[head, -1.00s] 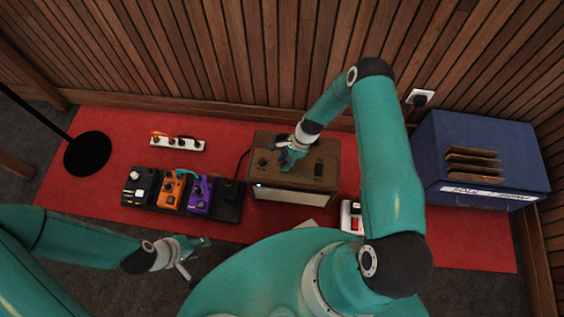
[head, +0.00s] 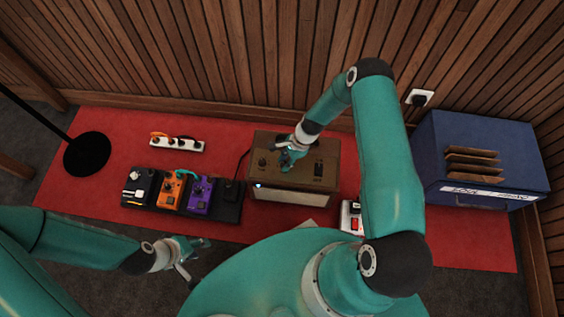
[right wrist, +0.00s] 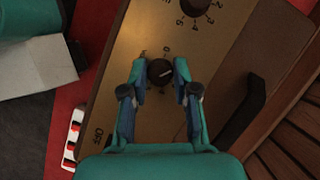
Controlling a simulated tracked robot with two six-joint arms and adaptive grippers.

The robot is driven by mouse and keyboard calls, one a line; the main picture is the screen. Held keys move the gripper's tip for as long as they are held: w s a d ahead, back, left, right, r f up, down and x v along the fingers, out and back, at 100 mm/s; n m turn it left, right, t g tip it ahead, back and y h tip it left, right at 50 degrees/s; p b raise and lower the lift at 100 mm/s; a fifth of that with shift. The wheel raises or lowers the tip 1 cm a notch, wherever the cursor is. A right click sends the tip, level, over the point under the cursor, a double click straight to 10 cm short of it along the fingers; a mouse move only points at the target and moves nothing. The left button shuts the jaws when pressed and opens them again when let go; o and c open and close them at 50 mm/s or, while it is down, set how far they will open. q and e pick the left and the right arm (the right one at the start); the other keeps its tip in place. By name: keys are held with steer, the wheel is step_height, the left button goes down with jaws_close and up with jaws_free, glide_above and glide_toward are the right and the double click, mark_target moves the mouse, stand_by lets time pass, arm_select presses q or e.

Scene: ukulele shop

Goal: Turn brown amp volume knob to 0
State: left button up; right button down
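The brown amp (head: 333,150) stands on the red mat near the back wall. My right gripper (head: 288,160) is over its top panel. In the right wrist view, a dark round knob (right wrist: 160,72) with a short white mark lies between the fingertips of my right gripper (right wrist: 160,76). The fingers are apart, one on each side of the knob; I cannot tell whether they touch it. A "0" (right wrist: 166,50) is printed just above the knob; other markings around it are partly hidden. My left gripper (head: 192,258) is open and empty, left of the amp, low in the head view.
A second numbered knob (right wrist: 303,4) and a black handle (right wrist: 242,103) are on the amp's top. A pedalboard (head: 228,206) with several pedals sits left of the amp. A power strip (head: 177,144) is behind it. A blue box (head: 480,150) stands at right.

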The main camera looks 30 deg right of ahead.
steer(key=c, duration=0.9)
jaws_free()
steer(key=shift+w+d+f, duration=0.1)
steer(key=shift+w+d, duration=0.05)
steer(key=shift+d, duration=0.05)
steer(key=shift+a, duration=0.1)
steer(key=v, duration=1.2)
